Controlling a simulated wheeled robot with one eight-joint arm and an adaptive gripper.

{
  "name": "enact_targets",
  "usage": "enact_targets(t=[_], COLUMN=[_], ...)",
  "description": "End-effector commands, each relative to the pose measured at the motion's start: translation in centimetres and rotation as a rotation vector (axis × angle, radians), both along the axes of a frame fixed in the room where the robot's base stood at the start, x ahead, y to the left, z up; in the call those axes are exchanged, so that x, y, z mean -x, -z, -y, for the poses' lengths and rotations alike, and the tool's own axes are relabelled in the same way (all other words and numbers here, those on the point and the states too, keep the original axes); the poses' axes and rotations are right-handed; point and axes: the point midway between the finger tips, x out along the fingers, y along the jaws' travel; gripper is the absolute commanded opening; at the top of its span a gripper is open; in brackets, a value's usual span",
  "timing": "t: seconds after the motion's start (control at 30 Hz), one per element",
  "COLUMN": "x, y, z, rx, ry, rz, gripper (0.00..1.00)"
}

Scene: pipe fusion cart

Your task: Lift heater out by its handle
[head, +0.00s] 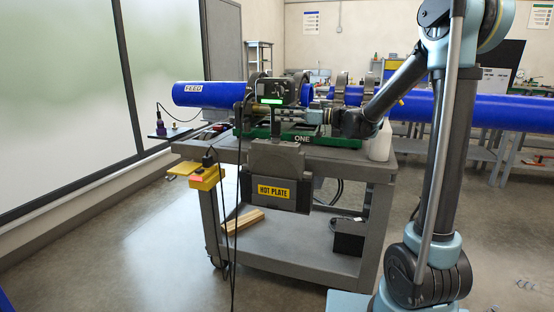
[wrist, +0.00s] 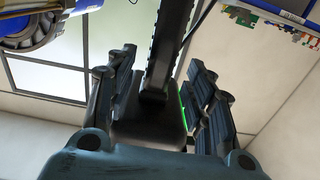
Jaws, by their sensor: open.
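A green glow shows beside the right finger. In the head view my gripper (head: 300,116) reaches in from the right, close to the heater; its fingertips are hard to make out. The heater's lower part is hidden.
Blue pipes (head: 207,94) run left and right through the clamps (head: 342,88) on a green base. The grey cart (head: 385,172) carries a HOT PLATE holder (head: 275,165) in front and a yellow box (head: 206,177) with hanging cables at left. A white container (head: 381,146) stands at right.

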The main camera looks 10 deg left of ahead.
Motion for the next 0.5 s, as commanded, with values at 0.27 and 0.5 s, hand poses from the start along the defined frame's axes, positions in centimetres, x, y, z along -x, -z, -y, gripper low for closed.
enact_targets(t=[0.27, 0.5], x=[-0.4, -0.5], y=[0.2, 0.2], z=[-3.6, -3.8], rx=[0.0, 0.0], ry=[-0.002, 0.001], rz=[0.0, 0.0], gripper=[0.48, 0.48])
